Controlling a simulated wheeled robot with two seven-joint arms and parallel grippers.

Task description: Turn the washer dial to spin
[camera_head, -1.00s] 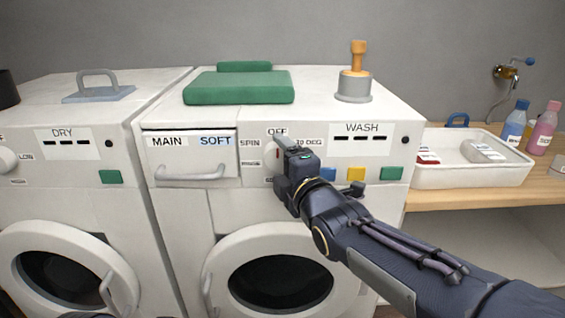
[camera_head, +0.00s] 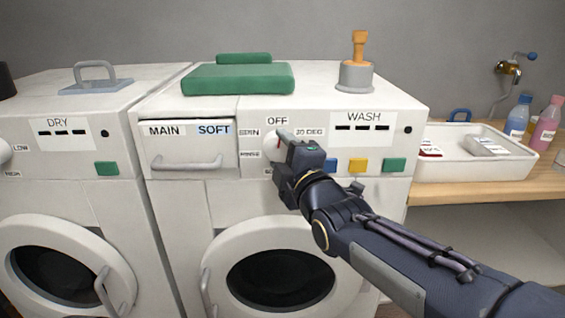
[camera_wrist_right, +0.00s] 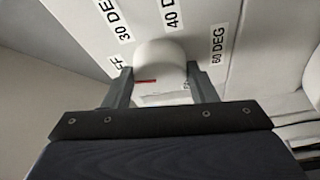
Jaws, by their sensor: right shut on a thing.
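The washer dial (camera_wrist_right: 160,62) is a round white knob on the front panel of the washer marked WASH. In the right wrist view it sits between the two fingers of my right gripper (camera_wrist_right: 160,90), which is shut on it. A small red mark shows on the dial's near side; I cannot tell which label it points to. In the head view my right gripper (camera_head: 284,145) covers most of the dial. The SPIN label (camera_head: 249,133) is left of the dial, with OFF above and RINSE below SPIN. My left gripper is not in view.
The detergent drawer (camera_head: 190,150) is left of the dial. Blue, yellow and green buttons (camera_head: 358,166) are to its right. A white tray (camera_head: 470,174) stands on the right counter.

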